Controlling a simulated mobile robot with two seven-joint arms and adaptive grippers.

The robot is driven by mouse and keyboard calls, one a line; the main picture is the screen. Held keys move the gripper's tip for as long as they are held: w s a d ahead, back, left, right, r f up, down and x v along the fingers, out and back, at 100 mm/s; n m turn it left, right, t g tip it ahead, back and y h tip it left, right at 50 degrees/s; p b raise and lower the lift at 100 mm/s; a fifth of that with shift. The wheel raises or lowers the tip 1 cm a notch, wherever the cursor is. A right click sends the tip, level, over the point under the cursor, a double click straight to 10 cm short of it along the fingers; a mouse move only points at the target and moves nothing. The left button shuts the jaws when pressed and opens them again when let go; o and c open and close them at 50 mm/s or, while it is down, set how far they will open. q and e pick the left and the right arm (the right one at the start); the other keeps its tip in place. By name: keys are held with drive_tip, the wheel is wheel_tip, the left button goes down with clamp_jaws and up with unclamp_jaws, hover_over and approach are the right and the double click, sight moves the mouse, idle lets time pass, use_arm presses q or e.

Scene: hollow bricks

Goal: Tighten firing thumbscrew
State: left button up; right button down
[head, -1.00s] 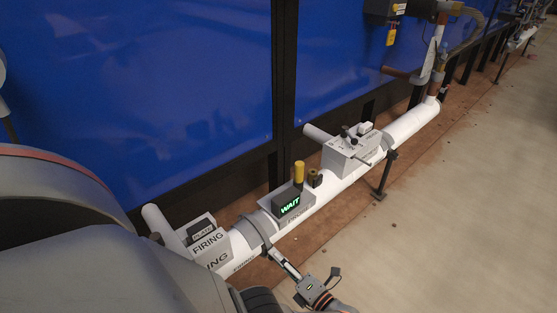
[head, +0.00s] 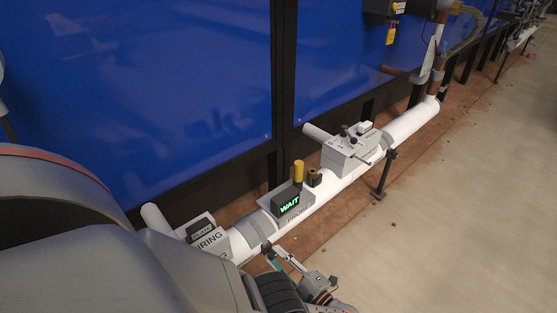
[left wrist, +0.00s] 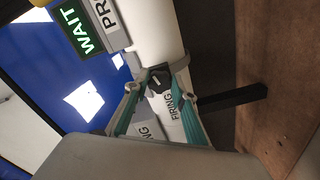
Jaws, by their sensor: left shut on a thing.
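The firing thumbscrew (left wrist: 158,78) shows in the left wrist view as a small black knob with a white mark, against the white pipe by the FIRING label (left wrist: 177,103). The teal fingers of my left gripper (left wrist: 157,84) stand on both sides of it, shut on it. In the head view my left gripper (head: 271,254) is at the near side of the white pipe (head: 333,182), just below a grey collar (head: 257,228). The thumbscrew cannot be made out there. The grey FIRING box (head: 208,243) is partly hidden by my arm. My right gripper is not in view.
A box with a lit green WAIT sign (head: 290,206) and a yellow cylinder (head: 298,171) sit farther along the pipe. Beyond is a grey box with knobs (head: 350,148). Blue panels (head: 190,90) stand behind.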

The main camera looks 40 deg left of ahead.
use_arm(q)
drive_tip(key=shift+a+m, duration=0.15)
drive_tip(key=shift+m, duration=1.15)
drive_tip(key=o, duration=1.1)
